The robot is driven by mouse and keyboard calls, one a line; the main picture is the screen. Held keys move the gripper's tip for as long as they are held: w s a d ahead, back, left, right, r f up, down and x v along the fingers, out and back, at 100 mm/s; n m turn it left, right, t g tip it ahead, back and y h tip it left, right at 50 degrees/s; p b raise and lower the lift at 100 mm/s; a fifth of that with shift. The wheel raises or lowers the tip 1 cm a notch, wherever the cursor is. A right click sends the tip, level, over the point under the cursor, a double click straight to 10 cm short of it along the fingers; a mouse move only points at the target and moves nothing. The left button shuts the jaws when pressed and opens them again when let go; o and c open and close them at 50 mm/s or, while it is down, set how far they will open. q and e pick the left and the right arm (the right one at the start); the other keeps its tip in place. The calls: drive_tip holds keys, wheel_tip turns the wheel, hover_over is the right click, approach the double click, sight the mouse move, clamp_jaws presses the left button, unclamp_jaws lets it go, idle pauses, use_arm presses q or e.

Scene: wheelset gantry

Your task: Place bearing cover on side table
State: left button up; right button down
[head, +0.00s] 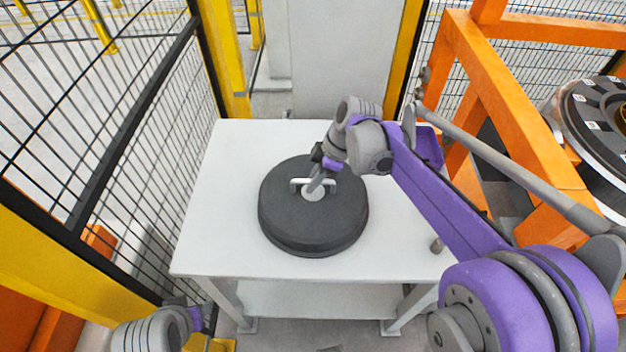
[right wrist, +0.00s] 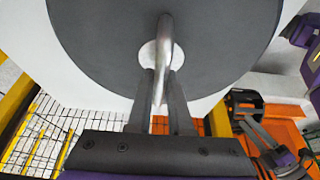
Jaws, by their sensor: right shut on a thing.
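The bearing cover (head: 290,225) is a dark grey round disc with a light centre and a metal bar handle. It is over the middle of the white side table (head: 215,220), lying flat; I cannot tell whether it rests on the top or is just above it. My right gripper (head: 314,184) is shut on the handle. In the right wrist view the fingers (right wrist: 160,88) close around the bar, with the cover (right wrist: 95,40) behind it. My left gripper (head: 203,318) is at the bottom left, below the table's front edge; its fingers do not show clearly.
A black mesh fence (head: 110,130) with yellow posts runs along the table's left. An orange frame (head: 535,120) stands to the right, with a dark round wheelset part (head: 590,125) beyond it. The tabletop around the cover is clear.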

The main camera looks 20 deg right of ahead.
drive_tip(key=c, duration=0.8)
unclamp_jaws()
drive_tip(key=shift+c, duration=0.2)
drive_tip(key=p+v, duration=0.1)
drive_tip(key=v, duration=1.1)
drive_tip(key=s+f+m, duration=0.2)
drive_tip(key=s, duration=0.1)
drive_tip(key=s+f+m+t+h, duration=0.1)
drive_tip(key=s+f+m, duration=0.1)
drive_tip(key=s+m, duration=0.1)
drive_tip(key=s+f+m+h, duration=0.1)
drive_tip(key=s+f+m, duration=0.1)
drive_tip(key=s, duration=0.3)
drive_tip(key=shift+s+a+f+m+t, duration=0.1)
drive_tip(key=shift+a+m+t, duration=0.2)
drive_tip(key=s+f+m, duration=0.2)
drive_tip(key=s, duration=0.1)
drive_tip(key=s+f+m+t+h, duration=0.1)
drive_tip(key=s+f+m, duration=0.1)
drive_tip(key=s+f, duration=0.1)
drive_tip(key=s+d+f+m+t+h, duration=0.1)
drive_tip(key=s+f+m, duration=0.2)
drive_tip(key=shift+s+f, duration=0.15)
drive_tip(key=shift+s, duration=0.05)
